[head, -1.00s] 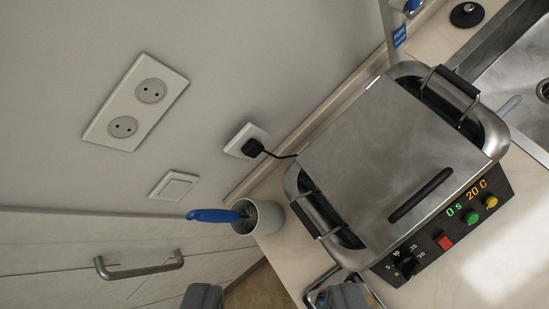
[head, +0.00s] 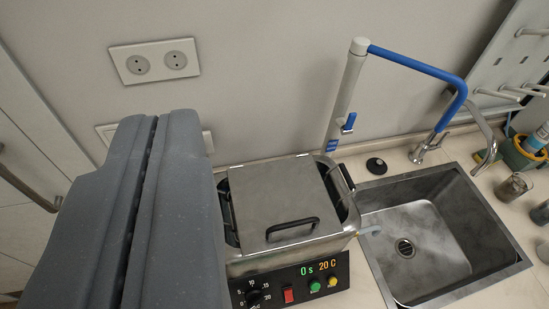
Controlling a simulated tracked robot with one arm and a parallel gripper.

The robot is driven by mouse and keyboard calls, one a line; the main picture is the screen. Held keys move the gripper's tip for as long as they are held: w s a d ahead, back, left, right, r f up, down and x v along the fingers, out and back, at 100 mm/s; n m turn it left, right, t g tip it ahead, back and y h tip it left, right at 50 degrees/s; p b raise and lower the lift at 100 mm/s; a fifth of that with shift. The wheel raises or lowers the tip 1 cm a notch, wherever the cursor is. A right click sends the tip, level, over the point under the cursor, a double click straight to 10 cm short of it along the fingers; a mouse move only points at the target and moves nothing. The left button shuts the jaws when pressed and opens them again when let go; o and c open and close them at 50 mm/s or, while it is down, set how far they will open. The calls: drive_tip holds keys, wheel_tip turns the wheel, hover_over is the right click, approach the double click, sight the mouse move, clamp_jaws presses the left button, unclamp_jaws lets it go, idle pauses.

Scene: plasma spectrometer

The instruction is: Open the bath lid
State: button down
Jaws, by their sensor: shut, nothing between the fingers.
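The ultrasonic-style bath (head: 290,262) is a steel tub with a black front panel. Its flat grey lid (head: 272,196) lies closed on top, with a black bar handle (head: 292,228) near the front edge. The panel display reads 0 s and 20 C. My gripper (head: 152,125) fills the left of the view, very close to the camera. Its two grey fingers are pressed together with only a thin dark seam between them. It is empty and appears to the left of the lid handle, hiding the bath's left end.
A steel sink (head: 437,232) is sunk in the counter right of the bath. A blue-and-white faucet (head: 347,95) rises behind. A black stopper (head: 376,166) lies on the counter. Beakers (head: 514,187) stand at far right. A wall socket (head: 155,62) is above.

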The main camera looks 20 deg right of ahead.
drive_tip(key=w+d+f+m+g, duration=0.1)
drive_tip(key=w+d+f+m, duration=0.35)
drive_tip(key=f+m, duration=0.5)
drive_tip(key=m+g+p, duration=0.3)
drive_tip(key=m, duration=2.3)
hover_over(301, 245)
drive_tip(key=s, duration=0.9)
wheel_tip(301, 245, down, 24)
drive_tip(key=shift+t, duration=0.3)
drive_tip(key=shift+r+x, duration=0.15)
drive_tip(key=shift+x, duration=2.35)
drive_tip(key=shift+r+x, duration=0.1)
drive_tip(key=shift+x, duration=2.4)
drive_tip(key=shift+w+r, duration=0.1)
drive_tip(key=shift+w, duration=0.1)
